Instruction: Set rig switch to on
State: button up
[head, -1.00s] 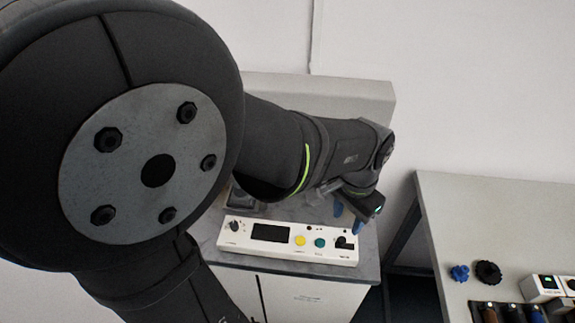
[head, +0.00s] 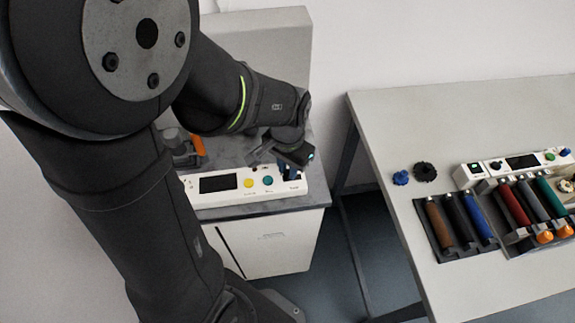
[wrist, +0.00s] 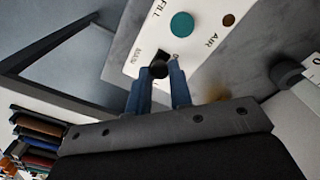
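A white control panel (head: 225,201) lies on the grey cabinet top, with a display, a yellow button and a teal button. In the wrist view, a dark switch (wrist: 159,69) sits at the panel's end, beside lettering that seems to read MAIN. My gripper (wrist: 160,72) has two blue fingers with a gap between them, and their tips stand on either side of the switch. I cannot tell whether they touch it. In the head view my gripper (head: 289,172) is low over the panel's right end and hides the switch.
A teal button (wrist: 182,25) is close to the fingers. A dark knob (wrist: 287,70) stands at the wrist view's right. A separate table (head: 375,130) at right holds coloured cylinders, a blue knob (head: 400,178) and another panel (head: 520,162). A floor gap separates it from the cabinet.

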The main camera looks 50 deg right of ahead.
grip_shut()
jog(key=shift+s+d, duration=0.9)
jog(key=shift+d, duration=0.05)
jog(key=o, duration=0.7)
grip_release()
jog(key=shift+o, duration=0.2)
notch_tip(320, 180, up, 18)
jog(key=shift+f, duration=0.25)
